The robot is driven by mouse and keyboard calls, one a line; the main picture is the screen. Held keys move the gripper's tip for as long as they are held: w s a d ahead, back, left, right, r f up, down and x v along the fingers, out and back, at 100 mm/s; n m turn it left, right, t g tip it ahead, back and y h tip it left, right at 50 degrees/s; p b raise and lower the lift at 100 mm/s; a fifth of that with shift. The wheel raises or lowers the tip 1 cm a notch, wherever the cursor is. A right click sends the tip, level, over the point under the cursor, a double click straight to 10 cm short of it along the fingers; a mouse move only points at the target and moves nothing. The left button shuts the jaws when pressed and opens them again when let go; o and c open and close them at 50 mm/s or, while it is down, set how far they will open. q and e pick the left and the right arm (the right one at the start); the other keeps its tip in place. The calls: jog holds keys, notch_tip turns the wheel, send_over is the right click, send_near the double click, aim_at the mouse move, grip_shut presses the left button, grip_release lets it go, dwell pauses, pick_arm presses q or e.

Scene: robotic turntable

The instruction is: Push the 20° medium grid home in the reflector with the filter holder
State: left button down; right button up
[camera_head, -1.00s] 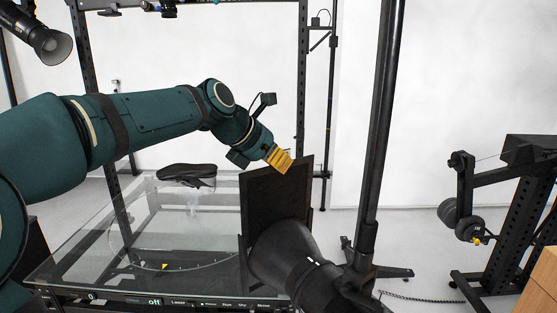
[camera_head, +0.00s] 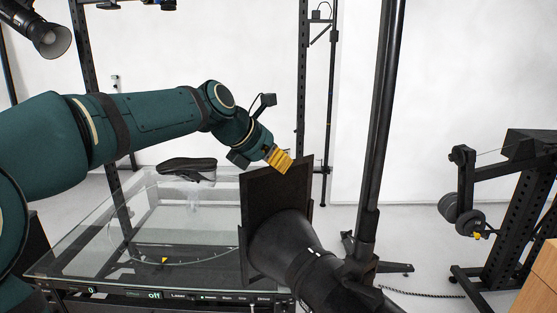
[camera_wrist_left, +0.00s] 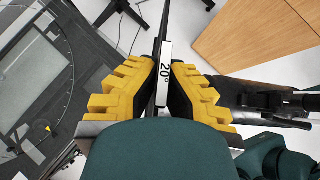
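My left gripper (camera_head: 281,161) has yellow fingers and sits at the top edge of an upright black panel (camera_head: 270,205). The panel stands in front of the dark reflector (camera_head: 285,245). The grid and filter holder cannot be told apart in the head view, and the grid's seating depth is hidden. My right gripper is not in view.
A glass-topped turntable (camera_head: 100,250) lies to the left, with a dark shoe (camera_head: 187,167) on it. A black stand pole (camera_head: 378,130) rises just right of the reflector. A dark rack (camera_head: 500,205) and wooden cabinet (camera_head: 540,270) are at right.

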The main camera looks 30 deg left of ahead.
aim_at(277, 205)
pick_arm(q)
jog(key=shift+a+f+b, duration=0.1)
jog(key=shift+f+b, duration=1.6)
jog(key=shift+f, duration=1.35)
jog(key=shift+a+f+b, duration=0.1)
jog(key=shift+f+b, duration=1.3)
jog(key=shift+f, duration=1)
jog(key=c, duration=1.1)
grip_release()
jog(key=shift+w, duration=0.1)
jog(key=shift+o, duration=0.2)
jog(key=v, duration=1.2)
